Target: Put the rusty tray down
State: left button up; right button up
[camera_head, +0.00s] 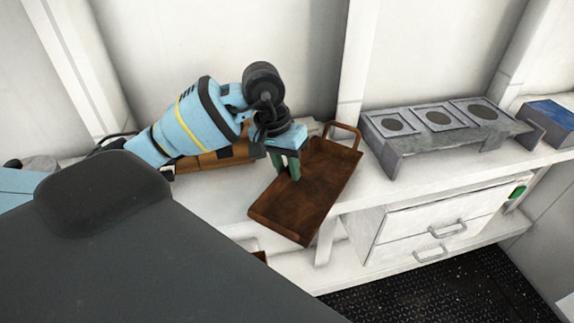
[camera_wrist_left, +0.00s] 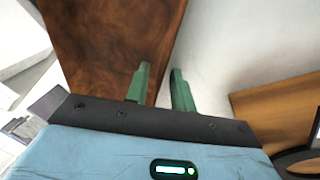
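The rusty tray (camera_head: 312,185) is a shallow brown rectangle with a loop handle at its far end. It lies slanted across the front of the white bench, and its near corner reaches out past the bench edge. My left gripper (camera_head: 287,172) points down at the tray's left long side. In the left wrist view its green fingers (camera_wrist_left: 160,80) stand either side of the tray's rim (camera_wrist_left: 172,40), close together. Whether the tray touches the bench top is hard to tell. My right gripper is not in view.
A grey metal stand with three square openings (camera_head: 437,120) is on the bench to the right, near the tray's handle. A blue-topped box (camera_head: 550,112) is at the far right. A wooden item (camera_head: 215,157) lies behind my left arm. Drawers (camera_head: 440,225) are below the bench.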

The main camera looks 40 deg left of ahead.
pick_arm(q)
jog(key=shift+r, duration=0.4)
jog(key=b+v, duration=0.1)
jog(key=v, duration=1)
jog(key=shift+r, duration=0.3)
jog(key=shift+o, duration=0.5)
jog(key=shift+s, duration=0.1)
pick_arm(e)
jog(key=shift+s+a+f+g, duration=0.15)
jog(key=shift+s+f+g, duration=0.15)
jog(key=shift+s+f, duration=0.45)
